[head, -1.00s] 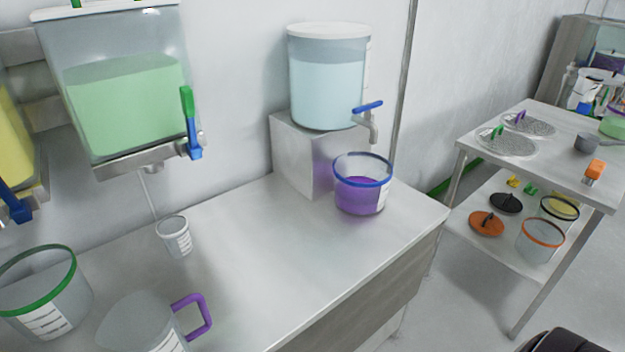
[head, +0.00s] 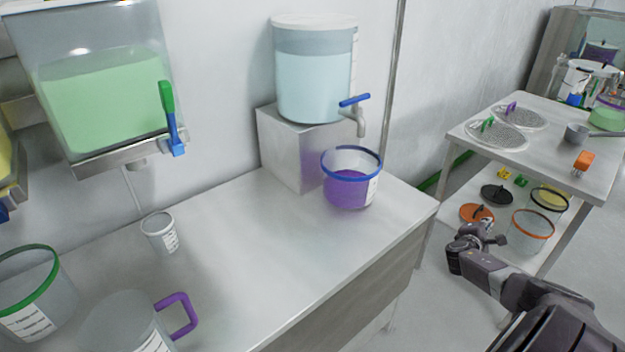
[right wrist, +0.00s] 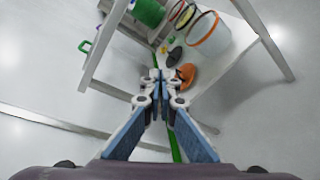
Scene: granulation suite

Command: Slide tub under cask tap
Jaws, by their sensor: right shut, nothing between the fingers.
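The tub (head: 350,186) is clear with a blue rim and holds purple liquid. It stands upright on the bench, in front of the grey block under the cask. The cask (head: 316,85) is a clear drum of pale blue liquid with a white lid. Its tap (head: 358,118) has a blue handle, and its spout hangs above the tub's back right rim. My right gripper (head: 492,238) is off the bench's right side, well apart from the tub. In the right wrist view its fingers (right wrist: 160,88) are shut and empty. My left gripper is not in view.
The grey block (head: 290,150) carries the cask. A small beaker (head: 160,234), a jug with a purple handle (head: 178,314) and a green-rimmed tub (head: 30,290) stand left on the bench. A side table (head: 560,150) stands right. The bench middle is clear.

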